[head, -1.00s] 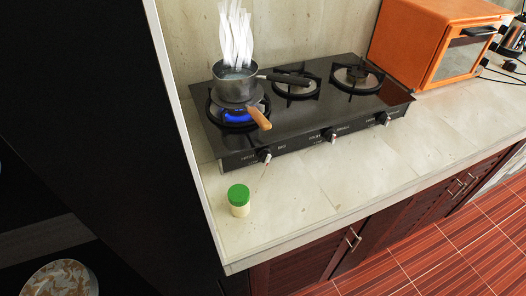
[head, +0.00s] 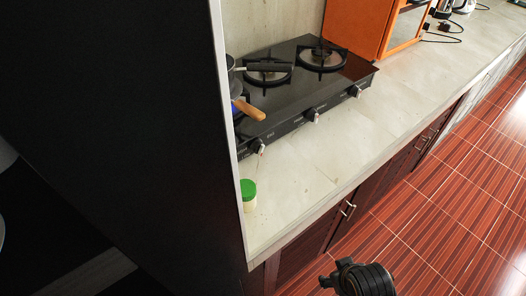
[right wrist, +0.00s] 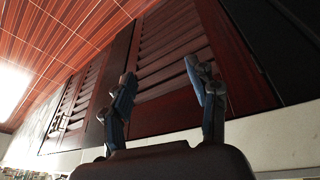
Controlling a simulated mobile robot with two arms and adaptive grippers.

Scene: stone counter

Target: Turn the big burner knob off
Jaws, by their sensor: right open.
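The black stove (head: 285,100) stands on the stone counter, with a row of knobs on its front: a left knob (head: 260,146), a middle knob (head: 312,115) and a right knob (head: 355,90). A little blue flame shows at the left burner, mostly hidden by the dark panel. A pan with a wooden handle (head: 248,109) is partly in view there. My right gripper (right wrist: 165,95) is open and empty in the right wrist view, facing dark red louvred cabinet doors (right wrist: 172,60). Part of my right arm shows at the bottom of the head view, away from the knobs. My left gripper is out of view.
A green-lidded jar (head: 248,192) stands on the counter in front of the stove. A tall dark panel (head: 120,110) blocks the left side. An orange oven (head: 375,28) stands behind right. The counter (head: 330,150) before the knobs is clear, as is the red floor (head: 440,220).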

